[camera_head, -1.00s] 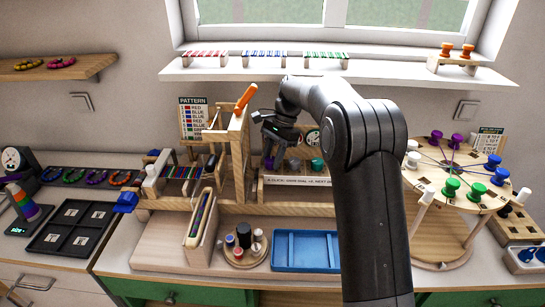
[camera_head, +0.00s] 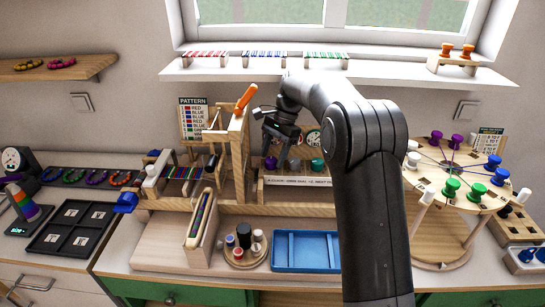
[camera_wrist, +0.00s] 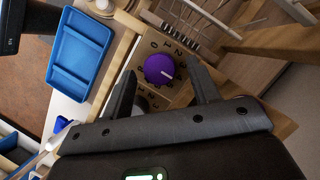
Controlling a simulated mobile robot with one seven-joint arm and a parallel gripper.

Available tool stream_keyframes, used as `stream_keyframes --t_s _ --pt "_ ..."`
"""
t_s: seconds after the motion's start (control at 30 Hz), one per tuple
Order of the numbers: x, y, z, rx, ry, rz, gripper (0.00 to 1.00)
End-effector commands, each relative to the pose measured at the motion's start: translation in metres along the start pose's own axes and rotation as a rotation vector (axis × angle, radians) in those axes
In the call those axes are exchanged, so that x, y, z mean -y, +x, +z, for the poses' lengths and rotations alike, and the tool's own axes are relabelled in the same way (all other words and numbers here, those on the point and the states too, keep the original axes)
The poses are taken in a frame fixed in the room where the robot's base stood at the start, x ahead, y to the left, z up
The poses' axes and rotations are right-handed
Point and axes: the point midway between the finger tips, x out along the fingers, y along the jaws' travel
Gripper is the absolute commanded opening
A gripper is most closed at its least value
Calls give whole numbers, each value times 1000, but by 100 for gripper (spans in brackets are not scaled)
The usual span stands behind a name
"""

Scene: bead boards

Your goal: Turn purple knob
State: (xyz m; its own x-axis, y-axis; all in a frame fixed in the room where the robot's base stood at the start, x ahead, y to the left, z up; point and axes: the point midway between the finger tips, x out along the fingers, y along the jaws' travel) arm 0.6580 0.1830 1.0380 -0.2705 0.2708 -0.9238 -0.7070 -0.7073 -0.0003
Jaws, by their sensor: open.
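The purple knob (camera_wrist: 160,69) is round with a white pointer line and sits on a wooden panel with numbers around it in the wrist view. In the head view the purple knob (camera_head: 270,162) shows on the panel just below my gripper. My gripper (camera_wrist: 164,78) is open and empty. In the wrist view its two fingers appear on either side of the knob, with no visible contact. The gap in depth is hard to judge. In the head view my gripper (camera_head: 273,146) is small and dark, its fingertips unclear.
A grey knob (camera_head: 294,164) and a teal knob (camera_head: 317,165) stand right of the purple one. A wooden frame with an orange handle (camera_head: 245,97) rises close on the left. A blue tray (camera_head: 306,263) lies below in front. A round peg board (camera_head: 440,172) is at right.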

Motion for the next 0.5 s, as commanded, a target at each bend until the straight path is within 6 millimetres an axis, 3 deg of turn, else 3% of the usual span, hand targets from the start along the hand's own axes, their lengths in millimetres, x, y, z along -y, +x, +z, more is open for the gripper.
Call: stream_keyframes --t_s 0.3,0.5 --pt "1 -62 -1 -2 0 -3 55" --pt "0 -88 -1 -1 0 -1 55"
